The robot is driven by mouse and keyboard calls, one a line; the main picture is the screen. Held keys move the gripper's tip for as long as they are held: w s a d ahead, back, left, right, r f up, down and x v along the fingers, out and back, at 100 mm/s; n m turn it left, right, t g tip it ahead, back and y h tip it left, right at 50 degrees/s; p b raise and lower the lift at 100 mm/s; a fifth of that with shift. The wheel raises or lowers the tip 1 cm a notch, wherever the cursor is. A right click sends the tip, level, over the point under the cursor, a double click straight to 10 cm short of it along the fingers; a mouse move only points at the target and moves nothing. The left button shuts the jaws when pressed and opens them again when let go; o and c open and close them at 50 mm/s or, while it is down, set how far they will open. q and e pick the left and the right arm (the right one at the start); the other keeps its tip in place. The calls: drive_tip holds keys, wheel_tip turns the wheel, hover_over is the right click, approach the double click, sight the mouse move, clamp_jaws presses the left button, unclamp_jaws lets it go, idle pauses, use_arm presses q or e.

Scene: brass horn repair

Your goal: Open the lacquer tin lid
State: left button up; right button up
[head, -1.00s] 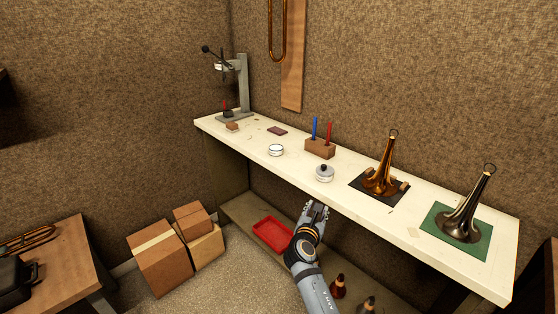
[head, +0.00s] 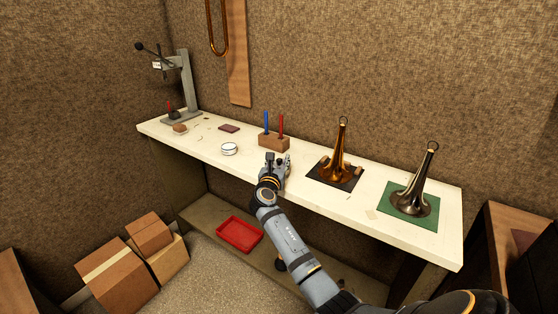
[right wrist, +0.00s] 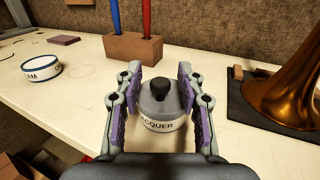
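The lacquer tin (right wrist: 162,128) is a small white pot with a dark "LACQUER" label, partly cut off by a finger. Its grey domed lid (right wrist: 160,104) has a black knob (right wrist: 160,86) and sits on the tin. My right gripper (right wrist: 159,75) is open, with one purple-padded finger on each side of the lid; small gaps seem to show, but I cannot tell whether either finger touches. My left gripper is not in view.
The pale bench (head: 310,196) holds a brown block (head: 273,143) with blue and red rods behind the tin. Another white tin (head: 229,149) stands to the left. A brass bell (head: 337,160) on a dark mat is to the right. A red tray (head: 240,235) lies below.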

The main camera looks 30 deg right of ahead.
drive_tip(key=shift+w+d, duration=0.15)
drive_tip(key=shift+c, duration=0.4)
clamp_jaws()
